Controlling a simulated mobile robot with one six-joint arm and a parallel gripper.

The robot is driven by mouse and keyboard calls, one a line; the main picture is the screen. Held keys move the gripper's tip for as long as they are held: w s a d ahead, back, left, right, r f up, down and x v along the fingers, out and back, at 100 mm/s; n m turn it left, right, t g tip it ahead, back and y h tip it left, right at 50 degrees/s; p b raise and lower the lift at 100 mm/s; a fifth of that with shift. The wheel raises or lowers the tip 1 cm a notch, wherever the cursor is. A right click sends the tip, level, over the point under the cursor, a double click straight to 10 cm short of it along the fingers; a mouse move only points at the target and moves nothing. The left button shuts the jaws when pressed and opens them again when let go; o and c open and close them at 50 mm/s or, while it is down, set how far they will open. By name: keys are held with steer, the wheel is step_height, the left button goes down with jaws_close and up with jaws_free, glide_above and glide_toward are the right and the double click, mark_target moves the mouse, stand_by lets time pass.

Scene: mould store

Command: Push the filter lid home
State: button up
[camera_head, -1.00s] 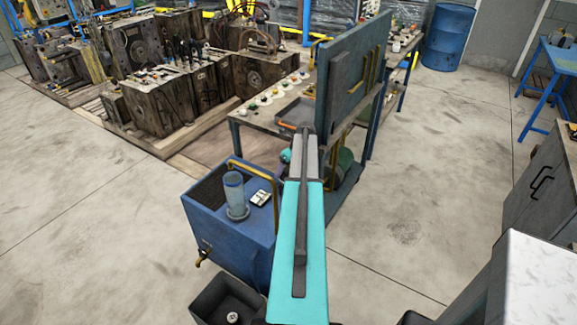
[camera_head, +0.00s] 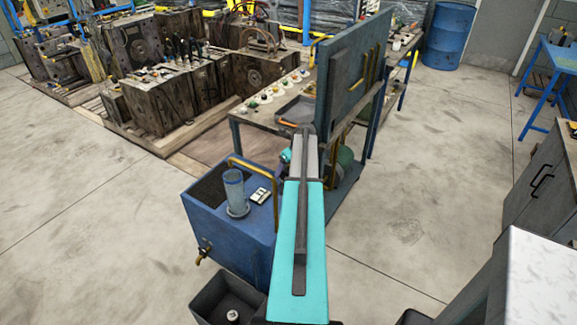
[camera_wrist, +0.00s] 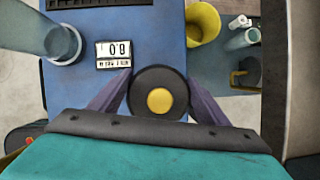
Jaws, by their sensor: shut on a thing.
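A round black lid (camera_wrist: 140,98) with a yellow centre sits between the two purple fingers of my gripper (camera_wrist: 158,100) in the wrist view. The gripper is shut on it. Behind it in that view is the blue top (camera_wrist: 135,18) of a unit; how far the lid is above that top, or whether it touches, I cannot tell. The blue unit (camera_head: 225,225) stands left of my arm in the head view. A clear cylinder (camera_head: 235,190) stands upright on it, also at upper left in the wrist view (camera_wrist: 62,42). My arm hides the fingers and lid in the head view.
A small white display (camera_wrist: 114,55) lies beside the cylinder. A yellow handle (camera_head: 262,175) arches over the unit. A dark open bin (camera_head: 215,292) stands below the unit. A workbench (camera_head: 255,122) with an upright panel (camera_head: 350,75) is beyond; clear floor lies left (camera_head: 70,200).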

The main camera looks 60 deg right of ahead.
steer(key=shift+s+a+f, duration=0.1)
steer(key=shift+s+f, duration=0.1)
steer(key=shift+f, duration=0.65)
steer(key=c, duration=0.7)
steer(key=shift+f, duration=0.15)
steer(key=shift+c, duration=0.2)
steer(key=shift+f+b, duration=0.1)
steer(key=shift+b, duration=0.2)
steer(key=shift+w+f, duration=0.1)
steer(key=shift+f, duration=0.1)
steer(key=shift+r, duration=0.1)
